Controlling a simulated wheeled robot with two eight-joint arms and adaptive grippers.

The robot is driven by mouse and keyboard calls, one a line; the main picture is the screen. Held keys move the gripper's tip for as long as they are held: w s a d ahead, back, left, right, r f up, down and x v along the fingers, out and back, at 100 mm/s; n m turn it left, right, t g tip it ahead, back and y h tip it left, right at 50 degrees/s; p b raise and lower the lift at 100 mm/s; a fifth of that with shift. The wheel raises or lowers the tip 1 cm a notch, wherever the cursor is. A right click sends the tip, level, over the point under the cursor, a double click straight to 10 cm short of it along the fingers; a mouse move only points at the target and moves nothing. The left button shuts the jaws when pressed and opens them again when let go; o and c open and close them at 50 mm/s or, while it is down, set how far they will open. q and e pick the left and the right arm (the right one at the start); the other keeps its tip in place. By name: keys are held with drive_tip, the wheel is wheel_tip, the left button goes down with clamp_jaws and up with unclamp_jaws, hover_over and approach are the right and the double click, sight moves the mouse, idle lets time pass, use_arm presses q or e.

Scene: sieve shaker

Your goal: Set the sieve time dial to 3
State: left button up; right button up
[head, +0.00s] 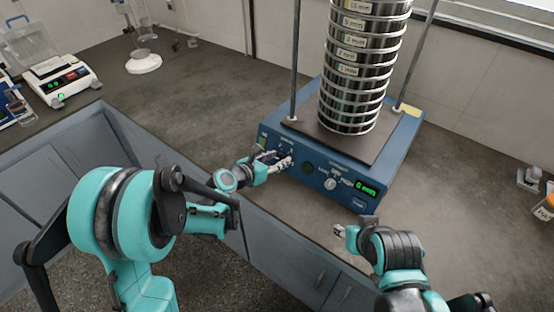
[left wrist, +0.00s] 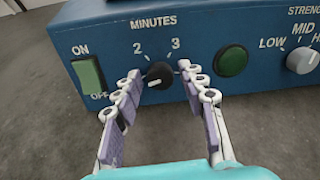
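The blue sieve shaker base (head: 312,180) stands on the counter. In the left wrist view, the black time dial (left wrist: 159,75) sits under the word MINUTES, with 2 at its upper left and 3 at its upper right. A white mark shows on its lower part; which end it points with is unclear. My left gripper (left wrist: 159,72) is open, with one fingertip on each side of the dial and small gaps visible. In the head view, the left gripper (head: 284,162) hides the dial. My right gripper (head: 340,231) is near the counter's front edge, apart from the shaker; its opening is unclear.
A green ON/OFF switch (left wrist: 89,76) is left of the dial. A green button (left wrist: 231,61) and strength knob (left wrist: 301,60) are right. A green display (head: 369,190) reads in minutes. Tall sieves (head: 352,70) stand above. A balance (head: 61,78) stands back left.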

use_arm(q)
clamp_jaws()
